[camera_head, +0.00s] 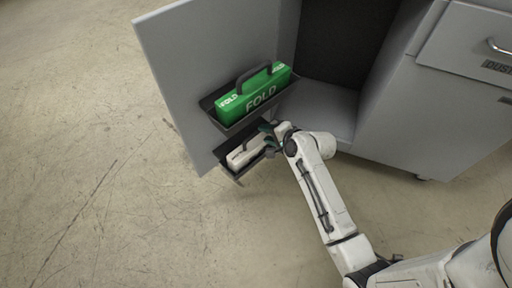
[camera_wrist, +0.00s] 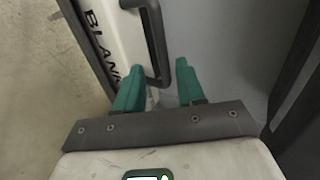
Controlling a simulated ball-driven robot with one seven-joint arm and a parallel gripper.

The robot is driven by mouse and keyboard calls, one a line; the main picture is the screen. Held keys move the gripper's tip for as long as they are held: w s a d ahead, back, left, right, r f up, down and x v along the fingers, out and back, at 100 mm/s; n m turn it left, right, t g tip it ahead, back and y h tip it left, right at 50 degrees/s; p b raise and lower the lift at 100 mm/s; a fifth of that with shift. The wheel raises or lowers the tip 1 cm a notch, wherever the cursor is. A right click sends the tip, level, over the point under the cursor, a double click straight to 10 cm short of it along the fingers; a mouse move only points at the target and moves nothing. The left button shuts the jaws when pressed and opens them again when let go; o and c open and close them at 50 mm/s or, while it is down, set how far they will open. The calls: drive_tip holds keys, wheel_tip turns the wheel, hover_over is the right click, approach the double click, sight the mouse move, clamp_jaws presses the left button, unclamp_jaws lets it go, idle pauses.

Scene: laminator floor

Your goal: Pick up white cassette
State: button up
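The white cassette (camera_head: 240,158) sits in the lower door tray in the head view, below a green cassette. In the wrist view the white cassette (camera_wrist: 122,28) shows dark lettering reading "BLAN", partly cut off, and a dark handle (camera_wrist: 153,35). My gripper (camera_head: 268,138) is at the right end of the lower tray and hides part of the cassette. In the wrist view my gripper (camera_wrist: 158,80) has its two teal fingers apart. The lower end of the handle appears between them; I cannot tell whether they touch it.
The green cassette (camera_head: 252,96), marked FOLD, stands in the upper tray (camera_head: 222,126) above my gripper. The trays are on an open grey cabinet door (camera_head: 175,60). The cabinet interior (camera_head: 325,105) is open to the right. A closed drawer (camera_head: 470,45) is at upper right. The floor at left is clear.

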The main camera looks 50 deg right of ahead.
sight(259, 132)
drive_tip(key=b+x, duration=0.2)
drive_tip(key=x, duration=0.2)
drive_tip(key=shift+w+a+f, duration=0.1)
drive_tip(key=shift+w, duration=0.25)
drive_tip(key=shift+c, duration=0.5)
clamp_jaws()
